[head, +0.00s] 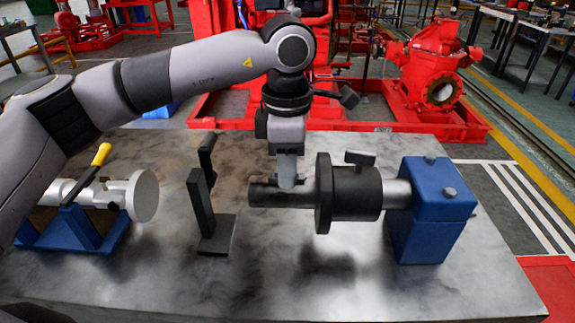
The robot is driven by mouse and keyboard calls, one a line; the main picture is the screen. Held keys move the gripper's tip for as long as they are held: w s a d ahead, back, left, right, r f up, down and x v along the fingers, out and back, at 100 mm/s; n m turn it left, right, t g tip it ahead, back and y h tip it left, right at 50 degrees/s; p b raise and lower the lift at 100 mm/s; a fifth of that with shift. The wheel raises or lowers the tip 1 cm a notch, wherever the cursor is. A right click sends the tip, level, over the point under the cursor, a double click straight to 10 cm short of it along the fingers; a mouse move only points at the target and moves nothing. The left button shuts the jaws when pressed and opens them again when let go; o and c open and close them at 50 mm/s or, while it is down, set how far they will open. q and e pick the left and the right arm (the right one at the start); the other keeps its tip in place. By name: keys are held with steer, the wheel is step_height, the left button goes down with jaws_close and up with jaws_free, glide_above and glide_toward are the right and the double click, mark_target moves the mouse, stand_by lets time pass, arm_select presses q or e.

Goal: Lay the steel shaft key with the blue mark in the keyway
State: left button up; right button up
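A dark shaft (268,192) with a black flanged coupling (325,195) lies level, its right end in a blue bearing block (430,200). My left gripper (288,184) comes straight down from above, its fingertips at the top of the shaft's free left end. The fingers overlap in this view, so their gap is hidden. My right gripper is not in view.
A dark upright stand (203,215) is left of the shaft. Further left, a blue cradle (75,230) holds a flanged metal part (143,195) and a yellow-handled tool (101,155). The front of the metal table (300,285) is clear. Red pump machinery (435,75) stands behind.

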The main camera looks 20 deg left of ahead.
arm_select(q)
steer(key=shift+o, duration=1.2)
steer(key=shift+f, duration=0.1)
steer(key=shift+r, duration=3.6)
steer(key=shift+s+f, duration=0.1)
